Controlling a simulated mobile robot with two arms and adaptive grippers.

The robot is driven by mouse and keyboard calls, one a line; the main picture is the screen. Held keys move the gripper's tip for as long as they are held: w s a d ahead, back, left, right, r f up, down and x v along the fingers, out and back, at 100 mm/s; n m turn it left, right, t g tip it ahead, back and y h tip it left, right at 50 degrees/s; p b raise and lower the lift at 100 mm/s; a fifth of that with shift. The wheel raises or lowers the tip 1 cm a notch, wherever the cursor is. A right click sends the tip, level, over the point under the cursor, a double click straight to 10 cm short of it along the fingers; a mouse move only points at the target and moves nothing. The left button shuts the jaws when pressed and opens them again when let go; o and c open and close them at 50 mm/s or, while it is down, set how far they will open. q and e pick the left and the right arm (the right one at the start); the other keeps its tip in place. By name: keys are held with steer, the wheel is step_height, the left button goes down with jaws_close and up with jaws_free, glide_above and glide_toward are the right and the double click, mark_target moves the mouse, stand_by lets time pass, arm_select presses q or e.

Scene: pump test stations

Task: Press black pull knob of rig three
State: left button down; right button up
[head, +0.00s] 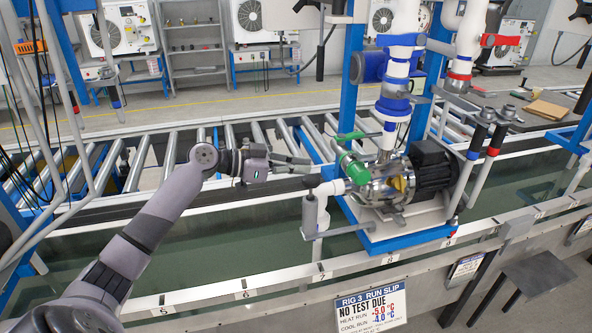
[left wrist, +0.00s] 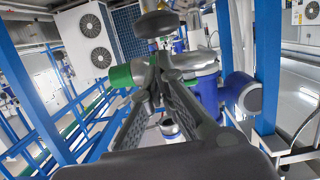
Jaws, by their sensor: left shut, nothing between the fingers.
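Rig three's pump (head: 433,170) stands on a blue and white base. A green part (head: 354,168) sits at its left end. A small black cap (head: 312,181), seemingly the black pull knob, tops a white pipe fitting just left of the pump. In the left wrist view a dark rounded knob-like part (left wrist: 157,23) stands just beyond my fingertips; I cannot tell if they touch it. My left gripper (head: 306,161) is shut and empty, pointing right toward the rig near the black cap. It also shows in the left wrist view (left wrist: 154,66). My right gripper is out of view.
A run slip (head: 371,307) for rig 3, reading "NO TEST DUE", hangs on the front rail. White and blue vertical pipes (head: 398,65) rise behind the pump. A roller conveyor (head: 120,165) runs behind. A dark stool (head: 537,277) stands at the lower right.

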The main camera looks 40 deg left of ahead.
arm_select(q)
steer(key=b+v, duration=0.2)
steer(key=v, duration=0.7)
steer(key=shift+f, duration=0.25)
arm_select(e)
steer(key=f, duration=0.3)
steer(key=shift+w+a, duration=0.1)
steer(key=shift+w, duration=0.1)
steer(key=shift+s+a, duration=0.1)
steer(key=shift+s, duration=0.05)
